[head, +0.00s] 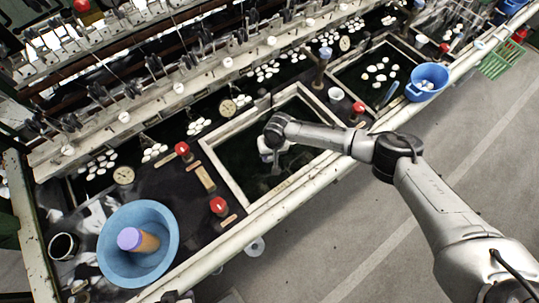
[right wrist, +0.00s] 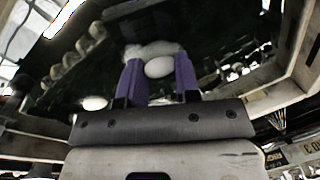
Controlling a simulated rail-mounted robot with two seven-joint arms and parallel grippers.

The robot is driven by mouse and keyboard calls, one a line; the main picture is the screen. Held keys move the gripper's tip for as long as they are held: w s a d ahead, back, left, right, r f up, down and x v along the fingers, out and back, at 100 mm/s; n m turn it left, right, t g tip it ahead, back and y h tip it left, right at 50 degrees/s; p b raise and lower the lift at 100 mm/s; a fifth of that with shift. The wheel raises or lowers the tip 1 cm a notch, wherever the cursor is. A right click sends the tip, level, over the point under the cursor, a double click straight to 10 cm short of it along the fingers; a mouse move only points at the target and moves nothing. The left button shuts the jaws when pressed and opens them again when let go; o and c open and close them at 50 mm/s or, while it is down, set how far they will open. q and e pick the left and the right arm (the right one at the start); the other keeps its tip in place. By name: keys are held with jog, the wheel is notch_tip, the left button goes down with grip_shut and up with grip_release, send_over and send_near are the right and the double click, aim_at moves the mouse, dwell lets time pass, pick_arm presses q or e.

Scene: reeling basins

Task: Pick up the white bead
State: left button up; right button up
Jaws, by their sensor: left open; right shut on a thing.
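A white, egg-shaped bead (right wrist: 158,67) sits between the two purple fingers of my right gripper (right wrist: 157,77) in the right wrist view. The fingers are shut on it. A second pale, rounded shape (right wrist: 152,48) shows just behind it, and I cannot tell what it is. In the head view my right arm reaches in from the right, with its hand (head: 270,147) over the dark middle basin (head: 234,184); the bead cannot be made out there.
A large blue bowl (head: 108,253) with a purple-topped cylinder (head: 136,240) stands at the lower left. A smaller blue bucket (head: 428,77) is at the right. Red-topped knobs (head: 219,205) stand near the basin. White pieces (head: 268,70) lie in several groups. Pale basin rims border the dark water.

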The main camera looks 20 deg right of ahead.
jog(key=r, duration=0.3)
jog(key=shift+s+d+r+p, duration=0.1)
jog(key=shift+s+d+p, duration=0.05)
jog(key=shift+s+p, duration=0.15)
jog(key=s+d+r, duration=0.1)
jog(key=s+r, duration=0.1)
jog(key=s, duration=0.1)
jog(key=s+d+r+p, duration=0.1)
jog(key=s+d+r, duration=0.1)
jog(key=s, duration=0.1)
jog(key=s+d+r+p, duration=0.1)
jog(key=s+r, duration=0.1)
jog(key=s, duration=0.2)
jog(key=shift+d+r, duration=0.15)
jog(key=shift+r, duration=0.1)
